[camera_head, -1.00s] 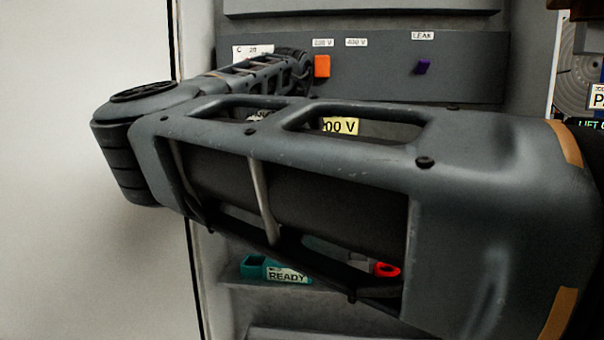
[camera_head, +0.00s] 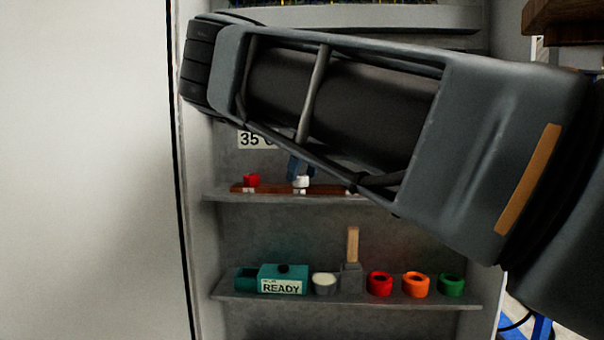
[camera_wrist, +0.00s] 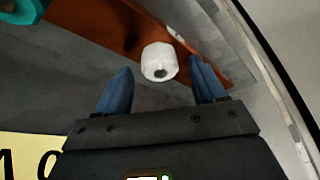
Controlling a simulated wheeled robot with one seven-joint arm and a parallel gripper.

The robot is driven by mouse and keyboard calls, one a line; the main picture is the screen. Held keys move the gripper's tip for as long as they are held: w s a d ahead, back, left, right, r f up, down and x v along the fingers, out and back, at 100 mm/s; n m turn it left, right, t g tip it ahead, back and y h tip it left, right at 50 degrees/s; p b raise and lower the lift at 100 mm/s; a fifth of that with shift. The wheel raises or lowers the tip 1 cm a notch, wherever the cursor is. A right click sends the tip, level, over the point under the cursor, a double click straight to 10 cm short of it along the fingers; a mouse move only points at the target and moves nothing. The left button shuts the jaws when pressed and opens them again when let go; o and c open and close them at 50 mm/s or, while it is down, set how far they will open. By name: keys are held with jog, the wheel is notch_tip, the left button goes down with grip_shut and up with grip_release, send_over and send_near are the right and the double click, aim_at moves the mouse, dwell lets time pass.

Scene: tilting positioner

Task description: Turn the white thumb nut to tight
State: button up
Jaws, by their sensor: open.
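The white thumb nut (camera_head: 302,181) stands on a reddish-brown bar (camera_head: 240,188) on the upper shelf. In the wrist view the nut (camera_wrist: 160,62) is a short white cylinder with a dark hole in its near end. My gripper (camera_wrist: 160,72) has two blue fingers, spread apart, with the nut seen between their tips and a gap on each side. In the head view the blue fingers (camera_head: 297,166) come down just above the nut. My arm hides the right end of the bar. No mark for tight is readable.
A red nut (camera_head: 251,180) sits left on the same bar. The lower shelf (camera_head: 340,300) holds a teal READY box (camera_head: 283,279), a wood-handled tool (camera_head: 352,245) and red (camera_head: 380,284), orange (camera_head: 416,284) and green (camera_head: 452,285) rings. A yellow label (camera_wrist: 25,160) shows in the wrist view.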

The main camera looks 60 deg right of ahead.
jog(key=shift+w+f, duration=0.25)
jog(key=shift+f, duration=0.4)
jog(key=c, duration=1.1)
